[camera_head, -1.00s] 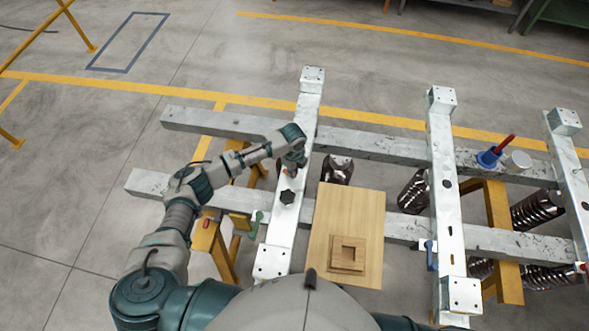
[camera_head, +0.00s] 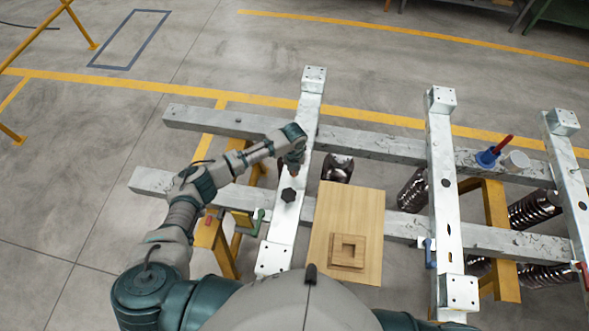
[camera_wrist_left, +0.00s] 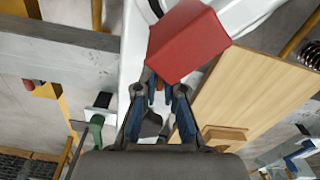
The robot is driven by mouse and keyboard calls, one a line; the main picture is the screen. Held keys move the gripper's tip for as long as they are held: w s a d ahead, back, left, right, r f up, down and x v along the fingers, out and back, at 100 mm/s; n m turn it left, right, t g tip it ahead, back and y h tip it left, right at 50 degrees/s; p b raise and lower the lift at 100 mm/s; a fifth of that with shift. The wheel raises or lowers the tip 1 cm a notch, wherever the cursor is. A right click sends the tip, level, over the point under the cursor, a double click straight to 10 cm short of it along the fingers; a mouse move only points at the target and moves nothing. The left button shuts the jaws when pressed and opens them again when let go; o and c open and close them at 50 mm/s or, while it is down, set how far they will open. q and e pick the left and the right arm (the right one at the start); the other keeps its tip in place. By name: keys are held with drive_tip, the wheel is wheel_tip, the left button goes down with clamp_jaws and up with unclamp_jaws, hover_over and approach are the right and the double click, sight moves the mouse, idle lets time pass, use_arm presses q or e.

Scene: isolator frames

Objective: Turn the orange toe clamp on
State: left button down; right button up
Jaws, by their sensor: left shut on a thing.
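My left gripper (camera_head: 294,166) is over the left metal crossbar (camera_head: 309,108). A red-orange block-shaped handle (camera_wrist_left: 188,42), apparently the toe clamp's, shows large in the left wrist view. The fingers of my left gripper (camera_wrist_left: 160,92) are shut on it near its lower end. In the head view only a small reddish bit (camera_head: 294,174) shows under the gripper, and the clamp's body is mostly hidden. I cannot tell the clamp's position. My right gripper is not in view.
A black knob (camera_head: 289,195) sits on the crossbar just below the gripper. A wooden board (camera_head: 349,215) lies to the right. A green clamp (camera_head: 258,222), a blue clamp (camera_head: 430,256) and a blue clamp with red handle (camera_head: 490,157) stand on the frame.

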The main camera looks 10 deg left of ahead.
use_arm(q)
drive_tip(key=shift+w+a+r+m, duration=0.1)
drive_tip(key=shift+w+m, duration=0.05)
drive_tip(key=shift+m, duration=0.4)
drive_tip(key=shift+w+r+m, duration=0.1)
drive_tip(key=shift+m, duration=0.45)
drive_tip(key=c, duration=1.3)
unclamp_jaws()
drive_tip(key=shift+f, duration=0.2)
wheel_tip(320, 180, up, 12)
drive_tip(key=shift+w+f, duration=0.1)
